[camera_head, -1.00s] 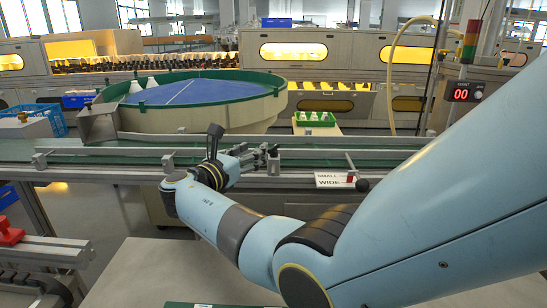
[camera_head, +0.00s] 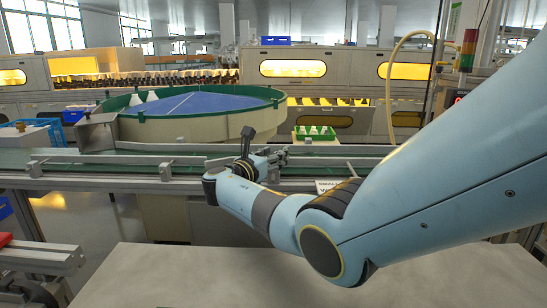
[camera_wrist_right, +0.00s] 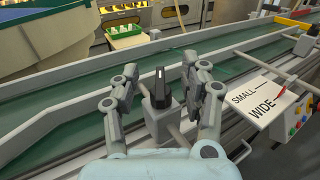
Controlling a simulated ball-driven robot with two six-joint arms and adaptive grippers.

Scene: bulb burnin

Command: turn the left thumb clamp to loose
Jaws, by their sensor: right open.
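A black thumb clamp knob (camera_wrist_right: 161,88) with a pale mark on its face stands on a grey block at the conveyor rail in the right wrist view. I cannot tell from its look alone whether it is the left clamp. My right gripper (camera_wrist_right: 160,76) is open, with one finger on each side of the knob and a visible gap to it. My left gripper is not in view.
The guide rail (camera_head: 100,158) runs along the green conveyor. A blue-topped round table (camera_head: 200,103) and a green crate (camera_head: 315,133) stand behind.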

